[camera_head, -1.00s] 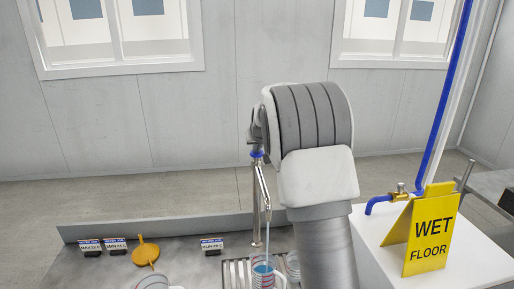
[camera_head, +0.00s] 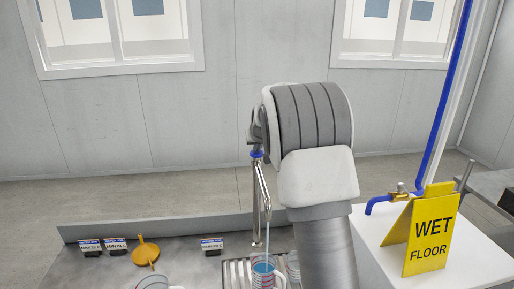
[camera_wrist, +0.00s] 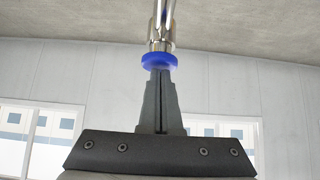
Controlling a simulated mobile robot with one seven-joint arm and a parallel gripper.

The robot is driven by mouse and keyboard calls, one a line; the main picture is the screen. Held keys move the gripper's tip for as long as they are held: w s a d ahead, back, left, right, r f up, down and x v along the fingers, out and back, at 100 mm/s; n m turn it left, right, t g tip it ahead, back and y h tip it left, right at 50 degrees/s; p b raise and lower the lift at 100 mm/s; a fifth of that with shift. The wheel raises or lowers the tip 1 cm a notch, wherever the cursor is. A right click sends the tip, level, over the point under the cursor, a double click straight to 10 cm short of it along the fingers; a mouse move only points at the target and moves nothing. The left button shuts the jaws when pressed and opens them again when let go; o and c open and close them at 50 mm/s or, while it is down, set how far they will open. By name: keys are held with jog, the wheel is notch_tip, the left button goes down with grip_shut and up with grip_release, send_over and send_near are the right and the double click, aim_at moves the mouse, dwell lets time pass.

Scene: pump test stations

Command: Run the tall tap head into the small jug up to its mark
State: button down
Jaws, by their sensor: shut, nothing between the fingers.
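The tall tap head (camera_head: 263,185) is a silver spout with a blue ring near its top, in the head view. A thin stream falls from its outlet into a clear jug (camera_head: 263,281) with red markings, standing on a slatted grate. Bluish water shows in the jug; its bottom is cut off by the frame, and I cannot read the level against a mark. In the wrist view my gripper (camera_wrist: 160,73) is shut and empty, its fingertips right at the underside of the blue ring (camera_wrist: 159,61). I cannot tell whether they touch.
Another clear vessel (camera_head: 293,266) stands right of the jug, partly behind my arm. A white vessel (camera_head: 153,283), an orange round object (camera_head: 146,253) and small label cards (camera_head: 212,244) are on the counter. A yellow wet floor sign (camera_head: 431,232) and a blue-piped tap (camera_head: 380,205) are at right.

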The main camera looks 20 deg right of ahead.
jog(key=shift+s+f, duration=0.15)
jog(key=shift+f, duration=0.2)
jog(key=shift+r+p, duration=0.3)
jog(key=shift+r, duration=0.05)
jog(key=w+r+v, duration=0.2)
jog(key=v, duration=1)
jog(key=shift+s+r, duration=0.2)
jog(key=shift+r, duration=0.1)
jog(key=shift+d, duration=0.15)
